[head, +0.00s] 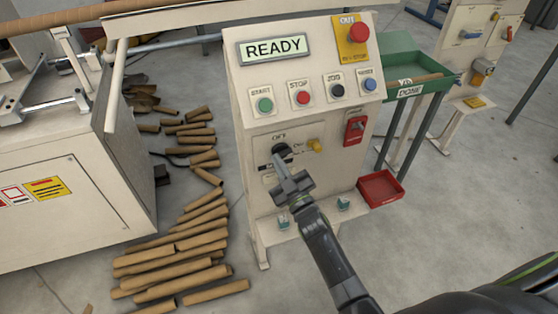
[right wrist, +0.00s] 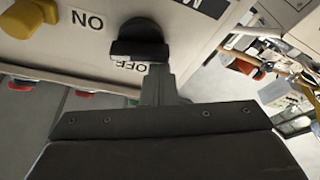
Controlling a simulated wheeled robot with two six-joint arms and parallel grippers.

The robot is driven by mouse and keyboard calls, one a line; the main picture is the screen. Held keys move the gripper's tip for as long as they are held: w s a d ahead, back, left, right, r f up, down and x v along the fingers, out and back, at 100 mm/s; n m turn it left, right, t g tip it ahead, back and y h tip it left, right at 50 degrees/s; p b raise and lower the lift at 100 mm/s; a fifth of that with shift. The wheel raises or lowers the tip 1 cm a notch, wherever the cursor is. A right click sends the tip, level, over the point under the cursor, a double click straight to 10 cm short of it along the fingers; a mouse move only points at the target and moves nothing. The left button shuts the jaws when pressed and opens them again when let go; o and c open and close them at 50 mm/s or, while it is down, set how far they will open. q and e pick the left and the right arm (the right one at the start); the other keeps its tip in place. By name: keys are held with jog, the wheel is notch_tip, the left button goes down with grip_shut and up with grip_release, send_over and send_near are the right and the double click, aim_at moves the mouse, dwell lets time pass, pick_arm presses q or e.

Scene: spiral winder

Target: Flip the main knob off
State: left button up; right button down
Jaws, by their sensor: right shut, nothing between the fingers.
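The black main knob (head: 282,150) is on the lower front panel of the beige control cabinet, with an OFF label above it in the head view. In the right wrist view, which is upside down, the knob (right wrist: 140,38) shows close up. Its bar lies sideways, level with the ON label (right wrist: 87,20); the OFF label (right wrist: 130,65) is partly hidden by my finger. My right gripper (head: 277,163) is shut and empty. Its fingertips (right wrist: 158,72) are right beside the knob; I cannot tell whether they touch it. My left gripper is not in view.
A yellow knob (head: 314,145) is close to the right of the main knob, and a red switch (head: 355,129) is beyond it. The display (head: 273,48) reads READY above several buttons. A red tray (head: 380,188) is at the cabinet's lower right. Cardboard tubes (head: 190,257) lie on the floor.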

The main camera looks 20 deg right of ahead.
jog(key=shift+f+n+g+y+p, duration=0.2)
jog(key=shift+n+g+y+p, duration=0.25)
jog(key=shift+n, duration=0.9)
jog(key=shift+f+n+g+y+p, duration=0.2)
jog(key=shift+n+y+p, duration=0.45)
jog(key=shift+n, duration=0.7)
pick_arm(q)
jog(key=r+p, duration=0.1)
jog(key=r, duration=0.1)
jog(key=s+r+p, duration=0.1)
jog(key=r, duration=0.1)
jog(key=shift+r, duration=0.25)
pick_arm(e)
jog(key=n, duration=0.2)
jog(key=n+g, duration=0.1)
jog(key=n, duration=0.1)
jog(key=shift+d+f+n+g, duration=0.2)
jog(key=shift+f+n+g, duration=0.1)
jog(key=shift+f, duration=0.1)
jog(key=shift+w+a, duration=0.1)
